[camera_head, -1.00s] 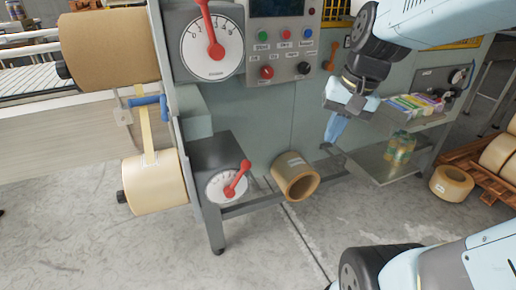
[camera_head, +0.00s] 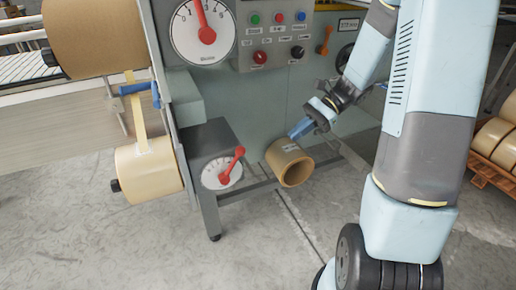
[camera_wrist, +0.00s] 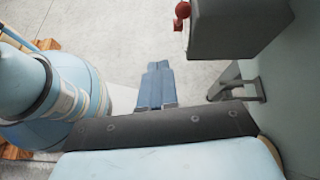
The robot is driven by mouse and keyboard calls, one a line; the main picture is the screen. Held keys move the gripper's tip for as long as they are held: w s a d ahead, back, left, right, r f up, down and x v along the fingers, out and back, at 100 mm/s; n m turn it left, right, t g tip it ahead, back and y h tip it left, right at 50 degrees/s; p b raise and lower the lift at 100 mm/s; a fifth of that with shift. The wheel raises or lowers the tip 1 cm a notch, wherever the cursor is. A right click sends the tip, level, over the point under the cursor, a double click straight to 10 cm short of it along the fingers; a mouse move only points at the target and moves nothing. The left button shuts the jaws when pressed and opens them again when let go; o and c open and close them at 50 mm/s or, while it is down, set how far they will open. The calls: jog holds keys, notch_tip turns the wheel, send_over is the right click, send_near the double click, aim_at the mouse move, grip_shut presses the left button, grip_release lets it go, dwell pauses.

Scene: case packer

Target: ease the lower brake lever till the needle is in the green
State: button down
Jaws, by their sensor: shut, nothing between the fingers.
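The lower brake lever (camera_head: 231,164) is red with a ball end and points up and right across a white dial (camera_head: 211,177) low on the machine. A red lever end also shows at the top of the wrist view (camera_wrist: 181,12), beside a dark box (camera_wrist: 238,28). My gripper (camera_head: 293,133) has its blue fingers shut and empty, to the right of the lower lever and a little higher, clear of it. The fingers also show in the wrist view (camera_wrist: 155,85). I cannot make out a separate needle or a green band on the lower dial.
An upper dial (camera_head: 190,45) with a red lever (camera_head: 203,24) sits above. Buttons (camera_head: 279,38) are on the panel. A cream tape roll (camera_head: 147,170) hangs at left.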

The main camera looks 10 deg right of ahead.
notch_tip(320, 180, down, 4)
jog(key=w+d+m+y, duration=0.1)
jog(key=w+m+y, duration=0.2)
jog(key=a+r+x, duration=0.1)
jog(key=r+x, duration=0.1)
jog(key=x, duration=1)
jog(key=shift+w+a+t, duration=0.2)
jog(key=shift+a+t, duration=0.1)
jog(key=shift+r, duration=0.1)
